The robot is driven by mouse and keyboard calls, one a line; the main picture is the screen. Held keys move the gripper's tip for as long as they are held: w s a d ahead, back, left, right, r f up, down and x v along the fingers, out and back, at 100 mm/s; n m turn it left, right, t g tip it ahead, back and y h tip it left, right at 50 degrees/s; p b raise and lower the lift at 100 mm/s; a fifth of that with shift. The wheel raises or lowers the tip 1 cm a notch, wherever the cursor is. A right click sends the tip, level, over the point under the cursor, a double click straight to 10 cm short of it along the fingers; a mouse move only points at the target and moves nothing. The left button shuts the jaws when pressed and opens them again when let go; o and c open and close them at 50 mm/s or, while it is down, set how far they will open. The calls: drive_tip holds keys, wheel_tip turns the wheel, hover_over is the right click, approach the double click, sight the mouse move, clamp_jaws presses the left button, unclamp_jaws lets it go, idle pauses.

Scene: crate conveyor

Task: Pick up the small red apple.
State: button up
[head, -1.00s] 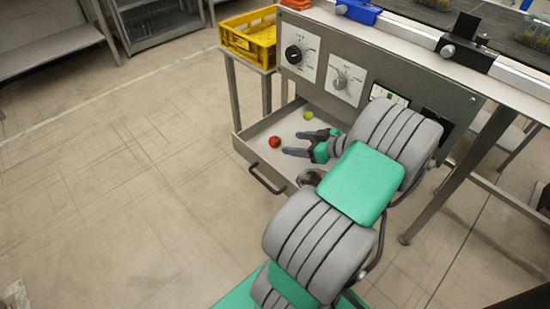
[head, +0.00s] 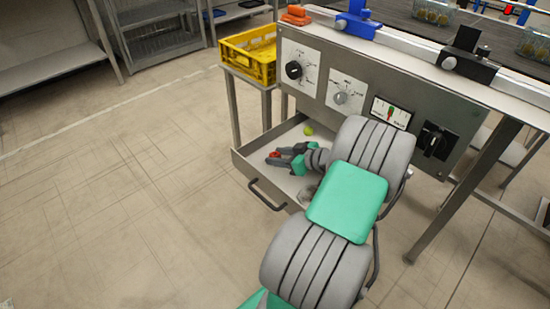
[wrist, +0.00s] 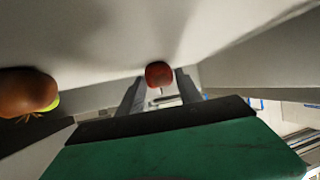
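The small red apple (head: 275,154) lies in the open grey drawer, toward its left side. My gripper (head: 279,156) is low in the drawer with its fingers around the apple. In the wrist view the apple (wrist: 158,74) sits between the two fingertips (wrist: 159,82), with a narrow gap showing on each side. The gripper looks open, and I see no firm contact. In the head view the fingers hide part of the apple.
A yellow-green ball (head: 308,130) lies at the drawer's back. A brown round thing (wrist: 25,92) is at the left in the wrist view. The drawer's front wall (head: 258,180) and the control panel (head: 375,100) bound the space. A yellow crate (head: 250,55) stands behind.

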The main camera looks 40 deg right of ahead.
clamp_jaws()
idle(0.3)
